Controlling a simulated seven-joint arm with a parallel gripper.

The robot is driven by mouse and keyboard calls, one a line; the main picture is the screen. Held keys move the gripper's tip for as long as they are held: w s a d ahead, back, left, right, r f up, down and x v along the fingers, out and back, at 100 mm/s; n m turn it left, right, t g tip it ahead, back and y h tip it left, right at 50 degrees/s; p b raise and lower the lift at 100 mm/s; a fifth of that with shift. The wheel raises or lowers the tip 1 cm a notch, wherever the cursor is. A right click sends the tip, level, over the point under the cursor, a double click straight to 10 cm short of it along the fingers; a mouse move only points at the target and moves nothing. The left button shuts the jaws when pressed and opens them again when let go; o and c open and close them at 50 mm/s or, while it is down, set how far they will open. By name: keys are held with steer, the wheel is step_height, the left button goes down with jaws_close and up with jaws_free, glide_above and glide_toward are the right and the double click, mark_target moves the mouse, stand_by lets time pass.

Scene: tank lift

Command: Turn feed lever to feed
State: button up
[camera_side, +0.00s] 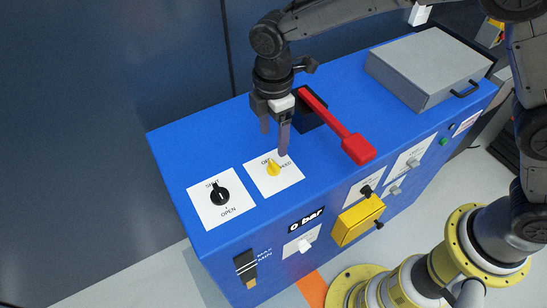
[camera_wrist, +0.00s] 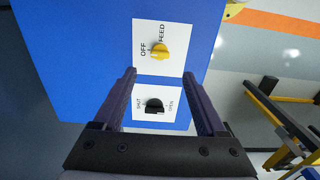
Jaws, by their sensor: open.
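The feed lever is a small yellow knob (camera_side: 272,169) on a white plate marked OFF and FEED, on top of the blue cabinet. It also shows in the wrist view (camera_wrist: 159,51), and its pointer seems to face the OFF mark. My gripper (camera_side: 274,142) points down above the cabinet top, just behind the yellow knob in the side view. It is open, with nothing between its fingers. In the wrist view the gap between my fingertips (camera_wrist: 160,74) lies between the yellow knob and a black knob (camera_wrist: 154,105). The knob is apart from both fingers.
The black knob (camera_side: 219,194) on its SHUT/OPEN plate sits left of the yellow knob. A red-handled lever (camera_side: 357,149) rises close to the right of my gripper. A grey lidded box (camera_side: 425,65) stands at the right. The blue top (camera_side: 190,145) behind the plates is clear.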

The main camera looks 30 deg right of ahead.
mark_target(273, 164)
step_height(273, 164, down, 9)
steer(key=shift+r, duration=0.1)
stand_by(0.4)
jaws_close()
